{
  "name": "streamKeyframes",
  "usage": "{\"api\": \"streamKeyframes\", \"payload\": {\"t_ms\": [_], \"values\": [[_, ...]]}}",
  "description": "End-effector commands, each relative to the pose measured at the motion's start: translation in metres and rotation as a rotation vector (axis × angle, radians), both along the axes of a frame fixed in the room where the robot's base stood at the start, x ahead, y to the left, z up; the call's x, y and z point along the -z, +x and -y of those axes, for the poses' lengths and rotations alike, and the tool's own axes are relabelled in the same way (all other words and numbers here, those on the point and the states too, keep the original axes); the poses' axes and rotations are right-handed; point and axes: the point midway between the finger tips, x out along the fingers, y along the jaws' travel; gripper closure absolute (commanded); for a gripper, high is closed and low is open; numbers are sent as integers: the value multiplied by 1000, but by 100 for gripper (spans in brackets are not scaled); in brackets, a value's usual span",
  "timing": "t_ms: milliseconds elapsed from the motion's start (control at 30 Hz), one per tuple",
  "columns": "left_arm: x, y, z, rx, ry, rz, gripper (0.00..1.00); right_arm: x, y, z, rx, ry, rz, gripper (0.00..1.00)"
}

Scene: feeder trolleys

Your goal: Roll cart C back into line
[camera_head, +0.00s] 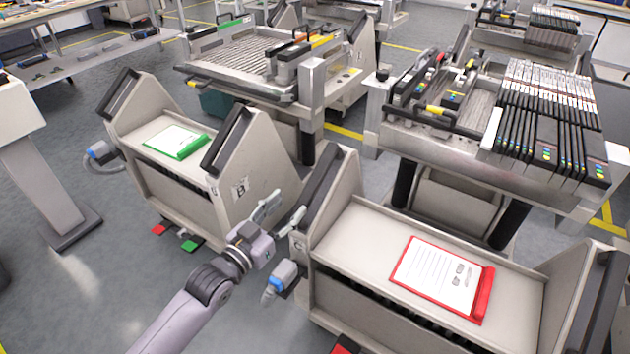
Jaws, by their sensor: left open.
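A grey feeder trolley (340,245) with a red clipboard (440,275) on its top stands at the front right. I see no letter on it, so I cannot tell if it is cart C. It has a black grip bar (320,188) on its left end panel and another (607,290) on its right one. A second trolley, marked B (185,190), with a green clipboard (176,141), stands to its left. My left gripper (286,209) is open and empty, just left of the red-clipboard trolley's left grip bar. My right gripper is not in view.
Feeder machines (270,65) stand behind both trolleys, the right one carrying a row of black feeders (550,125). A blue-grey plug (283,273) hangs by the front trolley. A grey pedestal (50,190) stands at left. Floor at lower left is clear.

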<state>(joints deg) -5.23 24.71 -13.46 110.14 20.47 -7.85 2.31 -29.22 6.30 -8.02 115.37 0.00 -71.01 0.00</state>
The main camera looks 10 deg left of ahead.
Motion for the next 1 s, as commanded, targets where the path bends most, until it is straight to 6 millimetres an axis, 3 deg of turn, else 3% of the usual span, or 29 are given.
{"api": "streamKeyframes", "payload": {"t_ms": [300, 500, 700, 1000], "values": [[1, 66, 25, 1, -2, 2, 53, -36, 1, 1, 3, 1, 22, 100], [1, 98, 36, 1, 1, 1, 53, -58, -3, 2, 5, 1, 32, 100], [1, 112, 41, 0, 0, -1, 53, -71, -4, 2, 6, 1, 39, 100], [0, 114, 42, 1, 0, -1, 53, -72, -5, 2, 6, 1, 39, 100]]}}
